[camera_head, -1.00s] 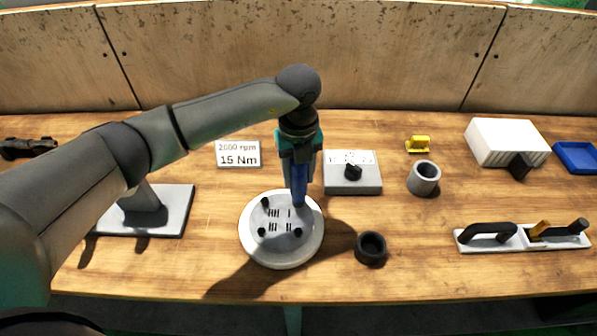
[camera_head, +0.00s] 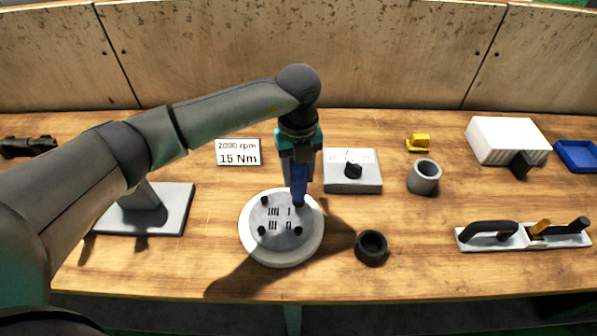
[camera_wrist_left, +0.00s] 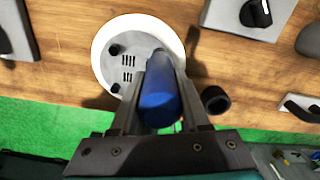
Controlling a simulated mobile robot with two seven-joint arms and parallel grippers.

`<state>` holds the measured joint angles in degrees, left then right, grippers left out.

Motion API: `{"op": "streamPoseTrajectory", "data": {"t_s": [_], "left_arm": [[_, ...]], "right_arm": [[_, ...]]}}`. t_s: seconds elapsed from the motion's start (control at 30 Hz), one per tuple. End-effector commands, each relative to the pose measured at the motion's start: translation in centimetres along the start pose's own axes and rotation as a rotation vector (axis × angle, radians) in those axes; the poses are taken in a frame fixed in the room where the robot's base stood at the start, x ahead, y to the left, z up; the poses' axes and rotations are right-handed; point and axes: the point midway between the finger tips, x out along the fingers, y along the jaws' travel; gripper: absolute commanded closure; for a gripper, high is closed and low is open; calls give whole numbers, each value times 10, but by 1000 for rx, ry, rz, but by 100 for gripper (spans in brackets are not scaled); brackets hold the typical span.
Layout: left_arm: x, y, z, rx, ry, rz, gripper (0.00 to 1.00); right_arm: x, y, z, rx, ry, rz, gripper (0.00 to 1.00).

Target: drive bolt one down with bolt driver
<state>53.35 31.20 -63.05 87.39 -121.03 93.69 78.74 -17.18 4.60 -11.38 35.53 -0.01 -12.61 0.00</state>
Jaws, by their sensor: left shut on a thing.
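My left gripper (camera_head: 299,165) points straight down and is shut on a blue bolt driver (camera_head: 299,192). In the left wrist view the blue driver (camera_wrist_left: 160,98) sits between the two fingers. The driver's lower end is over the top right part of a round white plate (camera_head: 249,246), at the mark "I"; the bolt under it is hidden. Three other black bolts show on the plate: one at upper left (camera_head: 264,200), one at lower left (camera_head: 261,231) and one at lower right (camera_head: 298,230). My right gripper is not in view.
A sign (camera_head: 238,152) reads 2000 rpm, 15 Nm. A grey box with a black knob (camera_head: 352,181) stands just right of the driver. A black ring (camera_head: 371,248) and a grey cup (camera_head: 424,177) lie further right. The front table edge is clear.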

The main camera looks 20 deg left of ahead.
Motion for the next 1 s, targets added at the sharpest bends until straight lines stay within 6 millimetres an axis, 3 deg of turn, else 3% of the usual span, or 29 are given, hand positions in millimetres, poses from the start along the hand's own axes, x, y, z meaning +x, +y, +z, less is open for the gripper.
{"op": "streamPoseTrajectory", "data": {"t_s": [1.0], "left_arm": [[6,-1,0,0,-1,-2,100]], "right_arm": [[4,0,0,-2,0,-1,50]]}}
